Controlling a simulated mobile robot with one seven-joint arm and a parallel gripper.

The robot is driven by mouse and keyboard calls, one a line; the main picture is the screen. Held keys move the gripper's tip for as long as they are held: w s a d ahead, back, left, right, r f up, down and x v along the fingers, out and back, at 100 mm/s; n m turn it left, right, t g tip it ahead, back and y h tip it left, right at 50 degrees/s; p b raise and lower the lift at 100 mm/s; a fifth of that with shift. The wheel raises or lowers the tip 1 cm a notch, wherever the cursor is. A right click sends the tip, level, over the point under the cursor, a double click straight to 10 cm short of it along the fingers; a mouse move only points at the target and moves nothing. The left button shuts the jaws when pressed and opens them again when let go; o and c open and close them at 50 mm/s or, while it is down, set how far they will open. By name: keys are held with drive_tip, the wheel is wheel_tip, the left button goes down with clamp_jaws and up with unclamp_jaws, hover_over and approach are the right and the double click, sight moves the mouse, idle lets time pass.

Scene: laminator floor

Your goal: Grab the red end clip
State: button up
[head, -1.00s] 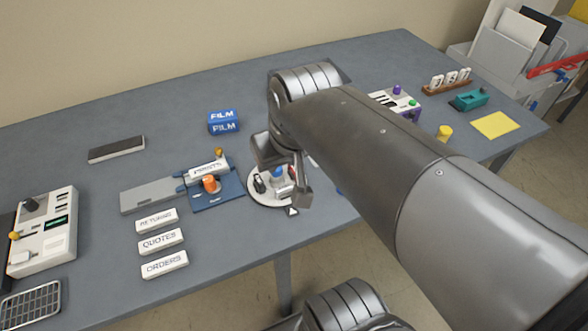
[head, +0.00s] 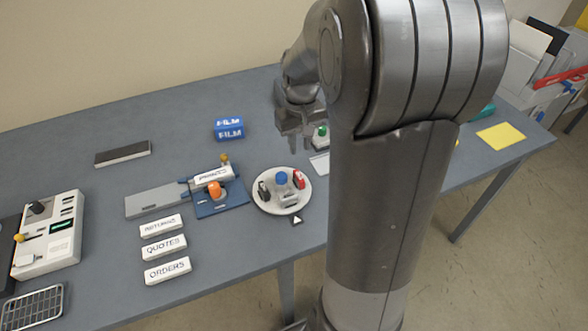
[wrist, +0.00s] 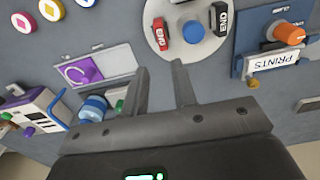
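The red end clip (head: 299,180) stands on the right side of a round white disc (head: 272,207), beside a blue knob (head: 281,178). A black end clip (head: 263,191) stands on the disc's left side. In the wrist view the red clip (wrist: 160,35) is near the top, left of the blue knob, and the black clip (wrist: 221,18) is right of it. My gripper (head: 296,144) is open, behind the disc and apart from the clips. In the wrist view my gripper (wrist: 160,76) has nothing between its fingers.
Left of the disc is a blue fixture (head: 222,208) with an orange knob and a PRINTS label. Blue FILM boxes (head: 229,130) stand behind. My arm hides much of the table's right side.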

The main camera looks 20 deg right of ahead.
sight(299, 175)
drive_tip(key=f, duration=1)
drive_tip(key=shift+s+a+f, duration=0.15)
drive_tip(key=shift+s+f, duration=0.05)
drive_tip(key=shift+f, duration=0.15)
drive_tip(key=shift+c, duration=0.5)
clamp_jaws()
